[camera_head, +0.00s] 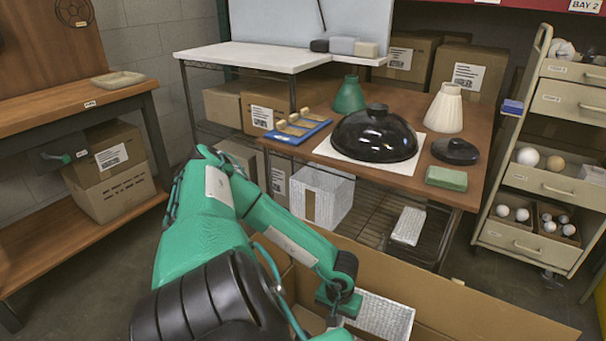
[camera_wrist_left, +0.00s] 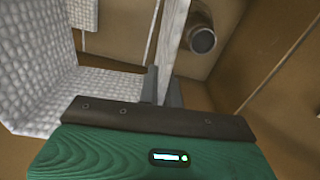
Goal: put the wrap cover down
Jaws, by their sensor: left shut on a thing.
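My left arm reaches down into a large open cardboard box (camera_head: 450,305) at the bottom of the head view. In the left wrist view my left gripper (camera_wrist_left: 162,88) is shut on a thin pale upright edge (camera_wrist_left: 173,40), which seems to be the wrap cover. White bubble-wrap faces (camera_wrist_left: 40,90) stand and lie to the left of the fingers, and I cannot tell if they belong to the same piece. In the head view a bubble-wrapped piece (camera_head: 385,315) shows inside the box beside my wrist. The fingers are hidden there. My right gripper is not in view.
A dark cylinder (camera_wrist_left: 202,38) lies near the fingers by the brown box wall. Behind the box, a table (camera_head: 395,185) holds a black dome shade (camera_head: 375,137) and other lamp parts. A bubble-wrapped box (camera_head: 328,195) and a smaller wrapped piece (camera_head: 408,226) sit on the rack below.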

